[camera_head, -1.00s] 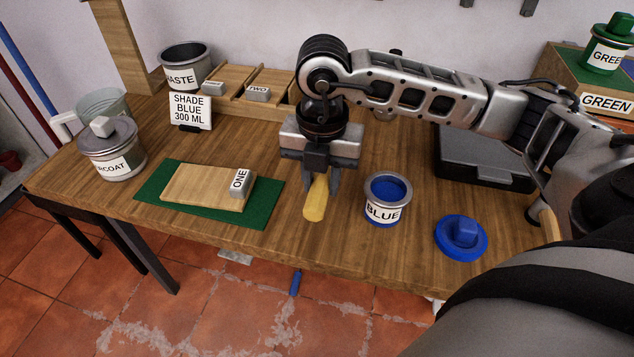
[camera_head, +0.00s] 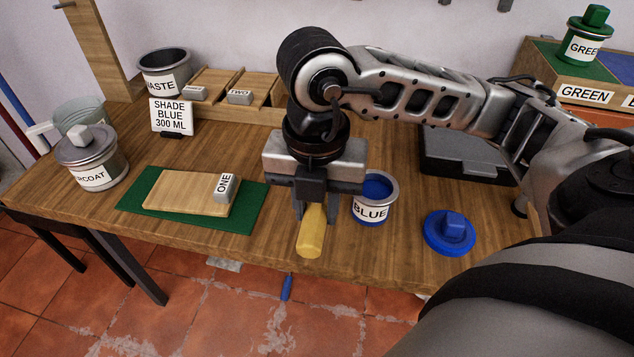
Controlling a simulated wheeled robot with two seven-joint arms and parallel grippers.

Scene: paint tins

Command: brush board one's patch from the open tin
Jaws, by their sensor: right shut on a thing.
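Board one (camera_head: 185,193) is a plain wooden board with a grey block marked ONE (camera_head: 225,187) at its right end. It lies on a green mat (camera_head: 135,197); no painted patch shows on it. The open blue tin (camera_head: 369,211), labelled BLUE, stands right of the mat with blue paint (camera_head: 377,187) inside. Its blue lid (camera_head: 449,233) lies on the table to the right. My right gripper (camera_head: 313,211) is shut on a yellow handle (camera_head: 311,232), between the mat and the tin. The brush's bristles are not visible. My left gripper is not in view.
A lidded tin marked ...RCOAT (camera_head: 92,160), a clear cup (camera_head: 80,115), a WASTE tin (camera_head: 164,73) and a SHADE BLUE 300 ML card (camera_head: 171,117) stand at the left. A rack with board two (camera_head: 250,85) is behind. A dark case (camera_head: 465,155) lies behind the lid.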

